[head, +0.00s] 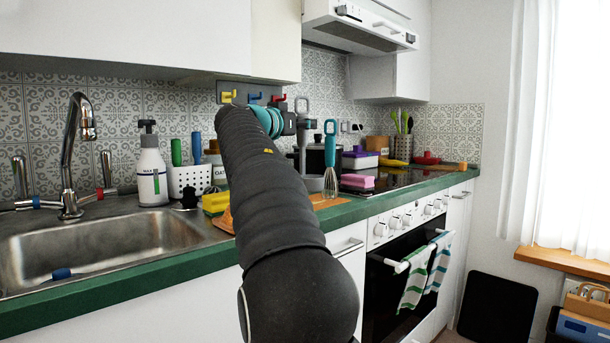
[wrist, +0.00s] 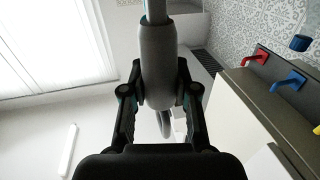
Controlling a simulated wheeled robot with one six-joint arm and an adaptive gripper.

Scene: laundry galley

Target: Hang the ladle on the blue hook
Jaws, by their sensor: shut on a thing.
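My gripper (head: 288,122) is at the far end of my arm, in front of the tiled wall, right of the hooks. It is shut on the ladle's grey handle (wrist: 157,60), which stands between both fingers in the wrist view. In the head view the ladle (head: 302,128) hangs upright, its grey loop at the top and its lower part over the counter. The blue hook (head: 254,97) is the middle one on a grey wall rail; in the wrist view it (wrist: 289,82) is at the right and empty. The ladle's loop is apart from it.
A yellow hook (head: 228,97) and a red hook (head: 279,98) flank the blue one. A teal-handled whisk (head: 330,155) is upright just right of the ladle. A spray bottle (head: 151,165), a white utensil holder (head: 188,182) and sponges stand below by the sink.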

